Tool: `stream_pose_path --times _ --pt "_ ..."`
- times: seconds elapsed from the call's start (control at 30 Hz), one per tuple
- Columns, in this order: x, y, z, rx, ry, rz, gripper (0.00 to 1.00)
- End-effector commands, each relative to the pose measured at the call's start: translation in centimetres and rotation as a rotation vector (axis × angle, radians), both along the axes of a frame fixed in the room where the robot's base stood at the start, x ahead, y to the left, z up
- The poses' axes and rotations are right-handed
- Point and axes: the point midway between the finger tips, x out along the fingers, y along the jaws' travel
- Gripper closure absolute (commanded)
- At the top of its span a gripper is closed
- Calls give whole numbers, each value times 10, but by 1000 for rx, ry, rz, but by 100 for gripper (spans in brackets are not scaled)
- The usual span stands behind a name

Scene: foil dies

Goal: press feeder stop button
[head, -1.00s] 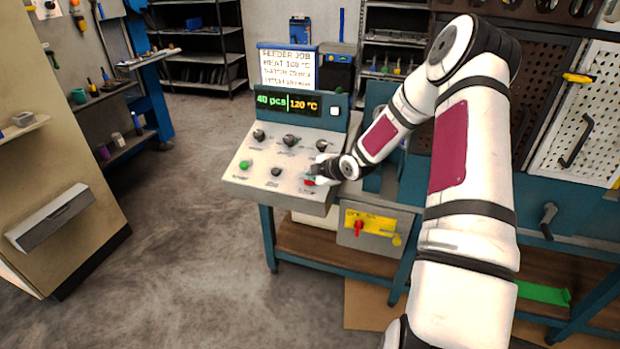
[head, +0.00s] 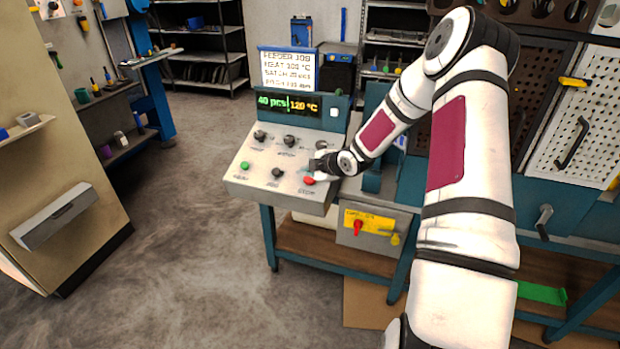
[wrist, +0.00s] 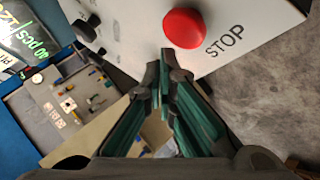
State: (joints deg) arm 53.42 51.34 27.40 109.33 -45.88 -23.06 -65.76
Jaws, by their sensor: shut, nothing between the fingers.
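The red stop button (head: 309,181) sits at the front right of the sloped grey control panel (head: 250,188). In the wrist view the red button (wrist: 184,28) is large, beside the printed word STOP (wrist: 224,41). My gripper (wrist: 165,52) is shut and empty, its fingertips just below and left of the button in that picture. In the head view my gripper (head: 316,166) is over the panel just behind the button, and the button shows clear of it. A small gap seems to lie between the tips and the button.
A green button (head: 244,165) and a black knob (head: 277,172) share the panel's front row, with several knobs behind. The display (head: 287,104) reads 40 pcs and 120 °C. A yellow-plated box with a red switch (head: 357,228) is below. Open floor lies left.

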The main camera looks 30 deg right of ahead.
Motion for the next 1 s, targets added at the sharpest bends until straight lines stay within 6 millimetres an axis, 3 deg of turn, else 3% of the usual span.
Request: stream_pose_path --times 0.47,1.0 --pt "-9 10 42 -1 -1 0 100" --pt "-8 10 42 0 -1 0 100"
